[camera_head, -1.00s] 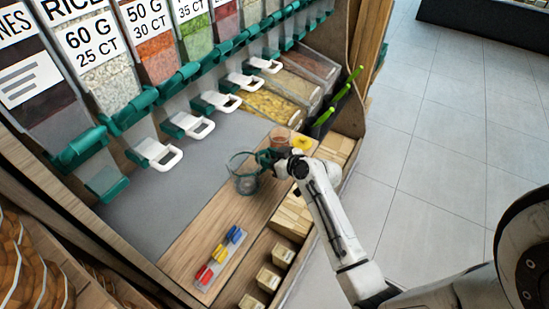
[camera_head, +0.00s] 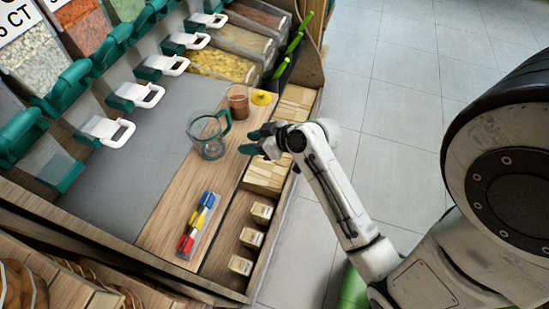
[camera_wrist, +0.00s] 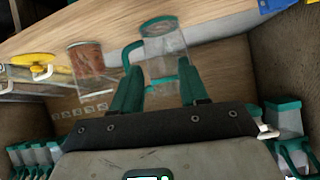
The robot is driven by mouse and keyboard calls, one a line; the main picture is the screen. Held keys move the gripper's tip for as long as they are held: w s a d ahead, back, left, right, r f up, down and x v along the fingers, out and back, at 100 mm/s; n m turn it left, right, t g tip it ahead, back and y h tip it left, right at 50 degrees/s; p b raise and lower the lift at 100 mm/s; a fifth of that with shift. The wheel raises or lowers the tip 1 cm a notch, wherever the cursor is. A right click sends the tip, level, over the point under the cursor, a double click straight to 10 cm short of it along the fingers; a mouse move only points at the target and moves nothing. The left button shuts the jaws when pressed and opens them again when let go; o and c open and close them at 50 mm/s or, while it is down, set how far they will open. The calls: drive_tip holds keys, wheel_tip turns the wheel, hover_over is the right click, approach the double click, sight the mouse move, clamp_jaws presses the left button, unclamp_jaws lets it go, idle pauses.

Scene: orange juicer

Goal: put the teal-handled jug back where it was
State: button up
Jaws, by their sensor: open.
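The teal-handled jug (camera_head: 209,138) is clear with a teal rim and stands upright on the wooden counter strip, at the edge of the grey mat.
A clear cup with reddish-brown contents (camera_head: 238,103) and a yellow lid (camera_head: 262,98) stand behind the jug. A tray of red, yellow and blue pieces (camera_head: 199,226) lies in front. Dispensers with white handles (camera_head: 107,130) line the left. The grey mat (camera_head: 128,185) is clear.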

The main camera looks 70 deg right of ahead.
drive_tip(key=s+a+f+n+g+y, duration=0.1)
drive_tip(key=s+a+f+g, duration=0.1)
drive_tip(key=a, duration=0.3)
drive_tip(key=s+a+f+g+y, duration=0.1)
drive_tip(key=s+a+f+g, duration=0.1)
drive_tip(key=a+g, duration=0.15)
drive_tip(key=s+a+g+h, duration=0.2)
drive_tip(key=s+a+g, duration=0.3)
drive_tip(key=s, duration=0.4)
drive_tip(key=shift+s+f, duration=0.3)
